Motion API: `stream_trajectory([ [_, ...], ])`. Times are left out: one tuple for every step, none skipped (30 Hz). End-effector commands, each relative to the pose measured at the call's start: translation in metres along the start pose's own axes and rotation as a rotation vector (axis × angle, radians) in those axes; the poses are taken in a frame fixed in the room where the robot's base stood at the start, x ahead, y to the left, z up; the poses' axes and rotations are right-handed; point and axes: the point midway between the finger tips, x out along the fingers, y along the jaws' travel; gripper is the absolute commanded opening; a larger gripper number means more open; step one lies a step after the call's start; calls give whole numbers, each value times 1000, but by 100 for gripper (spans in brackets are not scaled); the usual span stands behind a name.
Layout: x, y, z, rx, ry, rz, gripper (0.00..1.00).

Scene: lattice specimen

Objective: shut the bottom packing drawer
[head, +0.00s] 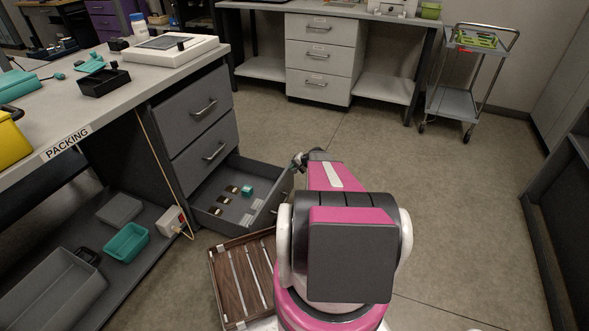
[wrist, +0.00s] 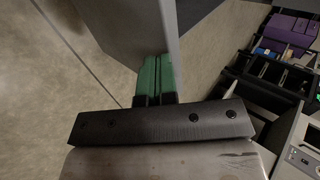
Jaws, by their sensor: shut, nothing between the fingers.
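The bottom packing drawer (head: 227,217) stands pulled out from the dark grey cabinet under the bench marked PACKING. Inside it lie a teal block and several small brown and pale pieces. The two drawers above it are shut. My gripper (head: 297,161) is at the far end of the drawer's front panel, partly hidden by my arm. In the wrist view its green fingers (wrist: 154,78) are shut and empty, right by a grey panel (wrist: 120,28) that looks like the drawer front. I cannot tell whether they touch it.
A brown slatted tray (head: 241,280) lies on the floor just in front of the drawer. A teal bin (head: 125,243) and a grey bin (head: 52,290) sit on the bench's lower shelf. The floor right of my arm is clear up to a wheeled cart (head: 458,103).

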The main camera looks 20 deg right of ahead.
Motion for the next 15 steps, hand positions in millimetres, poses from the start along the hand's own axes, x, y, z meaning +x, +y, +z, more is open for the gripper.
stream_trajectory([
  [5,-4,-1,-1,-1,0,0],
  [8,-6,-1,-2,-1,0,0],
  [13,-11,0,-2,-2,0,0],
  [17,-14,0,-2,-2,0,0],
  [21,-18,0,-2,-3,-1,0],
  [27,-24,-1,-2,-3,-1,0],
  [32,-28,-1,-3,-3,0,0],
  [38,-34,-1,-4,-3,0,0],
  [45,-40,-1,-3,-2,0,0],
  [51,-46,-1,-3,-3,-1,0],
  [57,-52,-1,-3,-3,-1,0],
  [66,-59,-2,-4,-3,-1,0],
  [72,-65,-2,-4,-2,-1,0],
  [78,-71,-2,-3,-2,-1,0],
  [86,-79,-2,-3,-2,-1,0],
])
